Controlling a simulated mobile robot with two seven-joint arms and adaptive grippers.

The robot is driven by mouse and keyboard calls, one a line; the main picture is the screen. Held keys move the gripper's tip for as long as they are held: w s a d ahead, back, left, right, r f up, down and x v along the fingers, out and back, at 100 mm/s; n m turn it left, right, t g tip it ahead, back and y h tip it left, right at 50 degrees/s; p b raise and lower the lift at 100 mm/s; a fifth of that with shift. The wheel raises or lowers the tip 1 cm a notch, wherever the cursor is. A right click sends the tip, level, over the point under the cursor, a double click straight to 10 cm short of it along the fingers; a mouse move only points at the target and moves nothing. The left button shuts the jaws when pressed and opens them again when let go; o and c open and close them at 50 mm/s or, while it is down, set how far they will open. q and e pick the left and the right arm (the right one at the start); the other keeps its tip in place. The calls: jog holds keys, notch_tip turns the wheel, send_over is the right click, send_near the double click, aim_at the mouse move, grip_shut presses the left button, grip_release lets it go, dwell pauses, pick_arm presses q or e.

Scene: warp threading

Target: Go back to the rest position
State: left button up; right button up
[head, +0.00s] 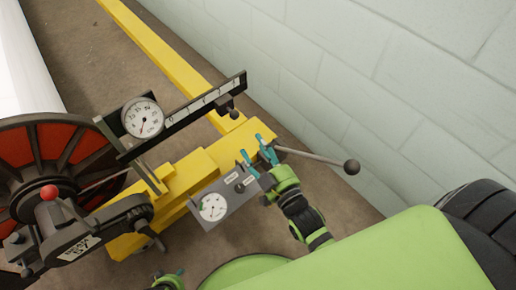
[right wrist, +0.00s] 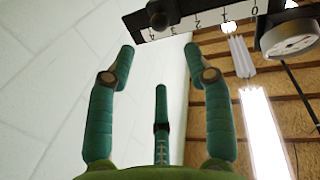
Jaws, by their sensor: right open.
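My right gripper (head: 257,148) is at the middle of the head view, over the end of the yellow machine beam (head: 232,148). Its teal fingers are apart, and the right wrist view shows nothing between them (right wrist: 160,65). A dark lever with a ball knob (head: 351,167) sticks out to the right, close beside the fingers; I cannot tell whether they touch it. A small green and teal part of my left gripper (head: 172,280) shows at the bottom edge; its jaws cannot be made out.
A black scale bar (head: 190,110) with a round dial (head: 143,117) stands over the beam. A grey box with a gauge (head: 213,207) is just left of my right gripper. A red-and-black wheel (head: 60,150) is at left. A pale block wall (head: 330,75) runs behind.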

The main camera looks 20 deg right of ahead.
dwell(0.3)
